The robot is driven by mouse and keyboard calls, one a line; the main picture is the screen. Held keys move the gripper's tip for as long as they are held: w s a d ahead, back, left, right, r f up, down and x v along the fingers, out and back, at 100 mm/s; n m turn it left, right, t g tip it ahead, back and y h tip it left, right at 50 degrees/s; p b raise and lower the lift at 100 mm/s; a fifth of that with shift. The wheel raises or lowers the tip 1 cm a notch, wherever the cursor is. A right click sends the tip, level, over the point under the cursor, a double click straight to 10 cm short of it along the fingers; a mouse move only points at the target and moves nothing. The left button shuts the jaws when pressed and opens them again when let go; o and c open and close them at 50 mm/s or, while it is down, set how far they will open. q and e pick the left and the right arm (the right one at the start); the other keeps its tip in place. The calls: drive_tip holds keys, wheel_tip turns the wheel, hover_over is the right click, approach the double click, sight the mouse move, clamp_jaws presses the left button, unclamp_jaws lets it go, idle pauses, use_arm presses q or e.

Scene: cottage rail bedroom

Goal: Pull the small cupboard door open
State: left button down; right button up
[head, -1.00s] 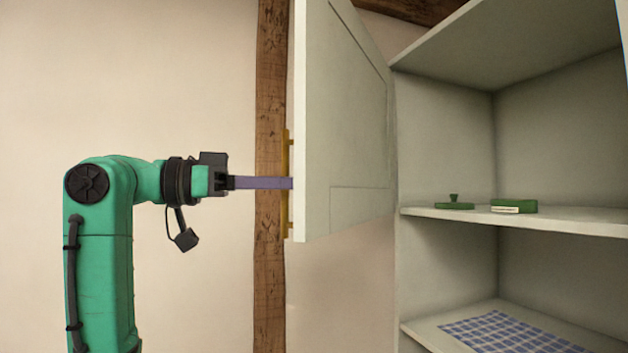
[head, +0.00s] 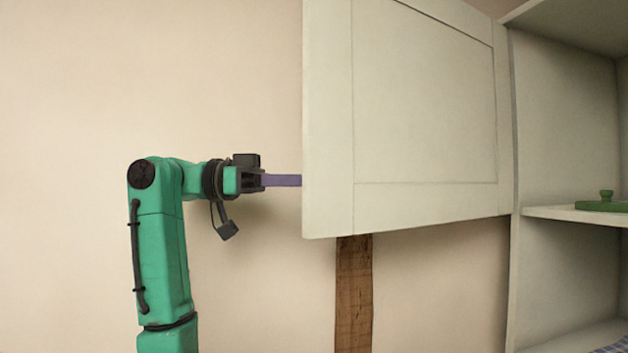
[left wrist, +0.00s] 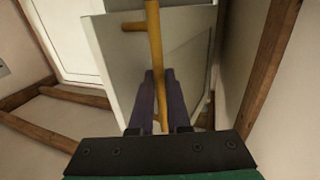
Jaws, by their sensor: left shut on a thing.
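The small cupboard door (head: 425,110) is pale grey-green with a framed panel. It stands swung wide open, its inner face towards me in the head view. Its brass bar handle (left wrist: 154,40) is hidden behind the door there, but shows in the left wrist view running up between my fingers. My left gripper (head: 298,181) reaches in from the left behind the door's free edge. In the left wrist view its purple fingers (left wrist: 159,76) are shut on the handle, one on each side of it. My right gripper is in neither view.
The open cupboard (head: 565,130) stands at the right, with a green object (head: 604,203) on its middle shelf (head: 560,213). A blue checked cloth (head: 615,347) shows at the bottom right. A wooden post (head: 354,290) runs up the wall behind the door. The wall at left is bare.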

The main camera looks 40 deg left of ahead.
use_arm(q)
drive_tip(key=shift+d, duration=0.15)
drive_tip(key=c, duration=0.9)
unclamp_jaws()
drive_tip(key=shift+w, duration=0.15)
drive_tip(key=v, duration=1.2)
drive_tip(key=shift+w, duration=0.1)
drive_tip(key=shift+f, duration=0.1)
